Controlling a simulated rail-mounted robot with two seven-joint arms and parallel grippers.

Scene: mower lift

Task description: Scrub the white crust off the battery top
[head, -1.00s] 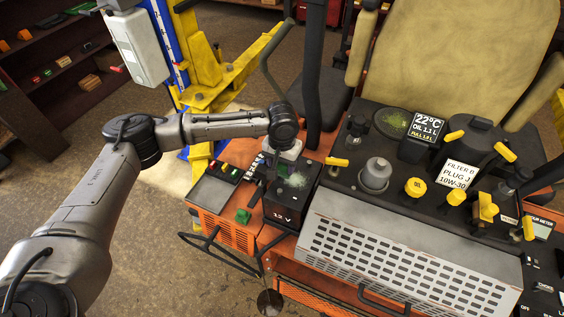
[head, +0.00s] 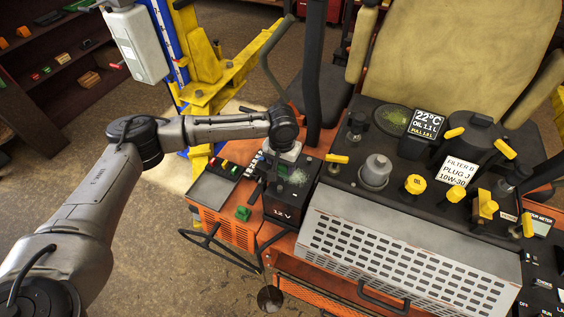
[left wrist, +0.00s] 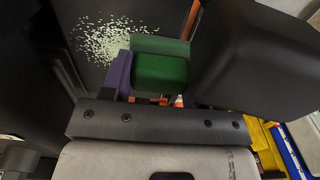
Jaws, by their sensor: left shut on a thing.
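The battery (head: 284,207) is a black box marked 12 V on the orange deck, left of the perforated grey cover. Pale, speckled crust (head: 299,176) lies on its top; it also shows in the left wrist view as greenish-white grains (left wrist: 105,40). My left gripper (head: 283,166) points down over the battery top, just left of the crust. It is shut on a green block (left wrist: 160,68), perhaps a brush handle. The block's underside is hidden, so I cannot tell whether it touches the battery. My right gripper is not in view.
A grey tray (head: 212,188) and a small green block (head: 243,213) are left of the battery. A black post (head: 313,80) rises behind it. The black engine top with yellow caps (head: 414,184) stands to the right. A yellow lift (head: 215,85) stands behind.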

